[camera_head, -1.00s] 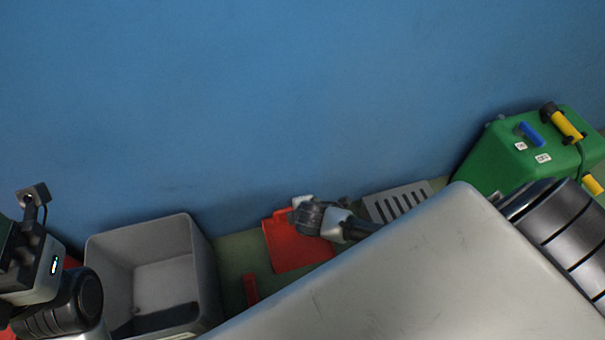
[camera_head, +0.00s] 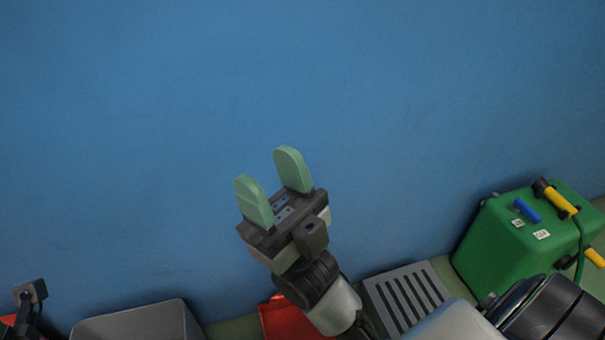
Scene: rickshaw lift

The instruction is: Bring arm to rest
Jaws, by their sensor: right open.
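My right gripper (camera_head: 272,182) is raised in the middle of the head view, in front of the blue wall. Its two green fingers point up and stand apart, with nothing between them. The right arm comes in from the lower right.
A grey bin (camera_head: 140,322) stands at the bottom left, partly cut off. A red item (camera_head: 284,318) and a grey slotted plate (camera_head: 408,296) lie along the wall. A green case (camera_head: 510,243) with blue and yellow handles is at right. The blue wall (camera_head: 300,70) is otherwise bare.

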